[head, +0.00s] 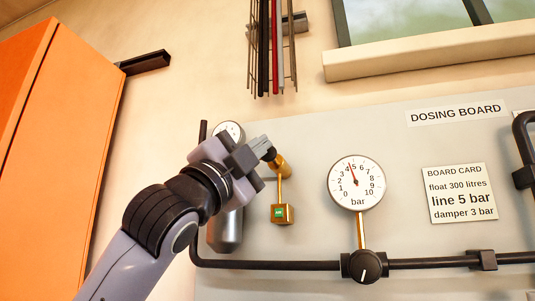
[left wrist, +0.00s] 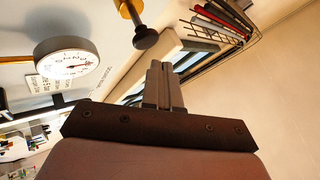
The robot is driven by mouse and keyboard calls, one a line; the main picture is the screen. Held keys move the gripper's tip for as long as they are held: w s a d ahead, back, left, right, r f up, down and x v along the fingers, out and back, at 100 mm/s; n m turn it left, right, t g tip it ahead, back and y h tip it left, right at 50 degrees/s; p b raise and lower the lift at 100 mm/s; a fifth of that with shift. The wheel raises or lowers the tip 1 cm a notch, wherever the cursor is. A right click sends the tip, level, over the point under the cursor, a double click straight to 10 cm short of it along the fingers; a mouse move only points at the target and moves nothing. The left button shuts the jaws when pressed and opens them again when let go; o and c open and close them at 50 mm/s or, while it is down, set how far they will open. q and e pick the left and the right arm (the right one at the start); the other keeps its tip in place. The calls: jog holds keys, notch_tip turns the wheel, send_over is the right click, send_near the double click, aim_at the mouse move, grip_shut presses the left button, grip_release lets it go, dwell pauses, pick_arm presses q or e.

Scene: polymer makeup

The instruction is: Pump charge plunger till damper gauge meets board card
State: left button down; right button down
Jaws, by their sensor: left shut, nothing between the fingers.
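The charge plunger shows as a brass stem (head: 281,168) with a black knob (head: 270,154); the knob also shows in the left wrist view (left wrist: 146,38). My left gripper (head: 262,143) is shut and empty. Its tips are close beside the knob, and in the left wrist view (left wrist: 160,68) a gap shows between them. The damper gauge (head: 231,130) is mostly hidden behind my gripper, and I cannot read its needle. The board card (head: 461,194) reads float 300 litres, line 5 bar, damper 3 bar. My right gripper is out of view.
A larger gauge (head: 357,182) reads between 4 and 5 bar, above a black dial knob (head: 365,266). A metal cylinder (head: 226,232) hangs behind my arm. A black pipe (head: 430,262) runs along the board. An orange cabinet (head: 60,130) stands left.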

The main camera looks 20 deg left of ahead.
pick_arm(q)
jog(key=shift+s+a+b, duration=0.1)
jog(key=shift+s+b, duration=0.45)
jog(key=shift+s, duration=1.6)
